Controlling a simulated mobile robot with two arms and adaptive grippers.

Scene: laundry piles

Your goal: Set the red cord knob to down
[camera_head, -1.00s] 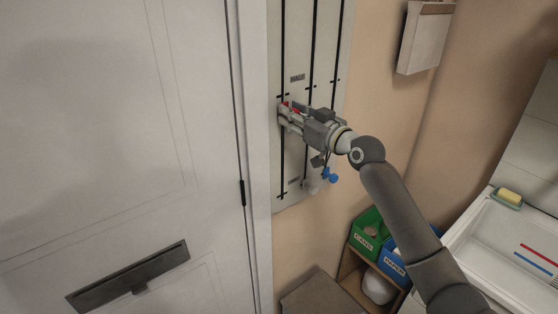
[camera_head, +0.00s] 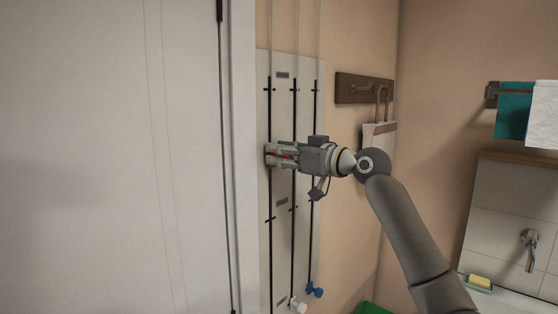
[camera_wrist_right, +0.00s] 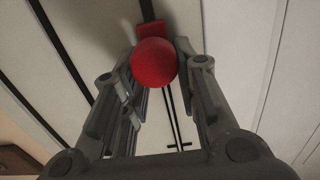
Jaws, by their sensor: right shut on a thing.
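The red cord knob (camera_head: 281,156) is on the leftmost black track of the wall panel (camera_head: 283,130), between the upper label and the label below it. My right gripper (camera_head: 271,154) reaches in from the right and is shut on the knob. In the right wrist view the round red knob (camera_wrist_right: 154,62) sits between the two fingertips, with a red block behind it. In the head view the fingers partly hide the knob. My left gripper is not in view.
A white knob (camera_head: 297,305) and a blue knob (camera_head: 315,290) hang low on the other two tracks. A door (camera_head: 110,150) stands left of the panel. A wooden hook rack (camera_head: 362,88) is on the wall at the right.

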